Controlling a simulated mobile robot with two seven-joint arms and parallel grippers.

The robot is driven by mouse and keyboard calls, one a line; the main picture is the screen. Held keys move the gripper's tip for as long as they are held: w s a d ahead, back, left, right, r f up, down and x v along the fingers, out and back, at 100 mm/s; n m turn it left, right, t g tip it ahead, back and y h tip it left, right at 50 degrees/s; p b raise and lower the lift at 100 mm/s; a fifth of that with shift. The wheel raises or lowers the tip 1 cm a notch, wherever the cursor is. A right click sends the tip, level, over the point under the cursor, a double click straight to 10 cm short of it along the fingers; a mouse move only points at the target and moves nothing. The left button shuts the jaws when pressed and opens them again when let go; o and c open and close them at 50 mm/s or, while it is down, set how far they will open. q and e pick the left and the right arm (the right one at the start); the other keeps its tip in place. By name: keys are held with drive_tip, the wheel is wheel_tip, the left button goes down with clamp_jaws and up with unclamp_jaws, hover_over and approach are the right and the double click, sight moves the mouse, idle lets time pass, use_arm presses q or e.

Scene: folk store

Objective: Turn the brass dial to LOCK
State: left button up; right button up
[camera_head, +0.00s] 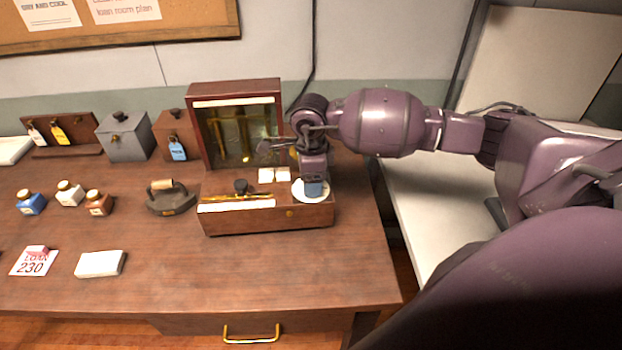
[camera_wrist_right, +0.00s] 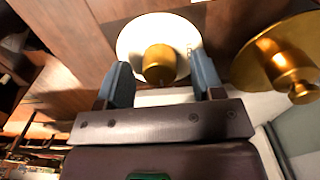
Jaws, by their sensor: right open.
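The brass dial (camera_wrist_right: 159,64) shows in the right wrist view as a round knob on a white disc (camera_wrist_right: 150,27). Faint marks on the disc are too small to read. In the head view the white disc (camera_head: 298,190) lies on the right end of a low wooden base (camera_head: 225,219), partly hidden by my right gripper (camera_head: 313,190). My right gripper (camera_wrist_right: 161,72) is open, pointing down over the dial. Its two blue-grey fingertips stand on either side of the knob, with gaps visible on both sides. My left gripper is not in view.
A brass piece (camera_wrist_right: 282,62) sits beside the disc in the right wrist view. A framed case (camera_head: 236,90) stands behind the base. A flat iron (camera_head: 171,198), ink bottles (camera_head: 100,203) and boxes (camera_head: 125,138) stand to the left.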

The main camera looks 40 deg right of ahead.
drive_tip(key=shift+f, duration=0.35)
drive_tip(key=shift+c, duration=0.2)
